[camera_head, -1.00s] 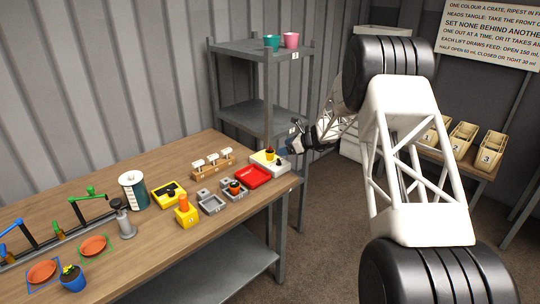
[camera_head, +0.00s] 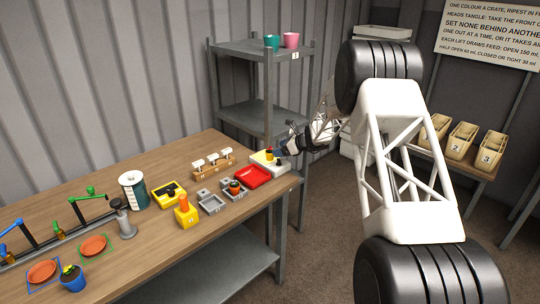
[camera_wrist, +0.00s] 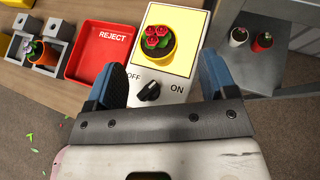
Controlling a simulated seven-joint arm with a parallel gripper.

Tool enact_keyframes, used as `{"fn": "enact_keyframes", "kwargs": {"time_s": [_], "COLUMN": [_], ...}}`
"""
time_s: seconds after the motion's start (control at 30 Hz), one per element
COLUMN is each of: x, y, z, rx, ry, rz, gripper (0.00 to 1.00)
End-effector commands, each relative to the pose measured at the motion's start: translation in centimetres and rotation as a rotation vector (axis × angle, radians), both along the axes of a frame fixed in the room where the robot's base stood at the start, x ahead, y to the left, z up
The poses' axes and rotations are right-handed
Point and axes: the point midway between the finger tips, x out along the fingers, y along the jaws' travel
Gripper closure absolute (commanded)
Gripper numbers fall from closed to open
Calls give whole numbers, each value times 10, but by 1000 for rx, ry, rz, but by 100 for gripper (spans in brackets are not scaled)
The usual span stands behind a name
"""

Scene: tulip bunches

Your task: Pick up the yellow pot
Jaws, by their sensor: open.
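The yellow pot (camera_wrist: 157,46) holds red flowers with green leaves. It stands upright on the lit yellow panel of a white box (camera_wrist: 173,93) with an OFF/ON knob. In the head view the pot (camera_head: 269,155) is small, at the table's far right corner. My gripper (camera_wrist: 161,76) is open, its two blue fingers wide apart over the box's near part. The pot is beyond the fingertips, roughly in line with the gap between them, and untouched. In the head view my gripper (camera_head: 282,151) is just right of the pot.
A red REJECT tray (camera_wrist: 103,50) is left of the box, with grey holders (camera_wrist: 45,43) farther left. The black knob (camera_wrist: 148,91) stands up between my fingers. A grey shelf (camera_wrist: 255,65) with two small pots is on the right.

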Motion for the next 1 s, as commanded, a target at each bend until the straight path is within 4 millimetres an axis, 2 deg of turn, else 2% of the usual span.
{"fn": "enact_keyframes", "kwargs": {"time_s": [0.5,1.0], "x": [14,15], "y": [39,42], "z": [-22,-24], "rx": [0,0], "ry": [0,0], "rz": [0,-1], "gripper": [22,22]}}
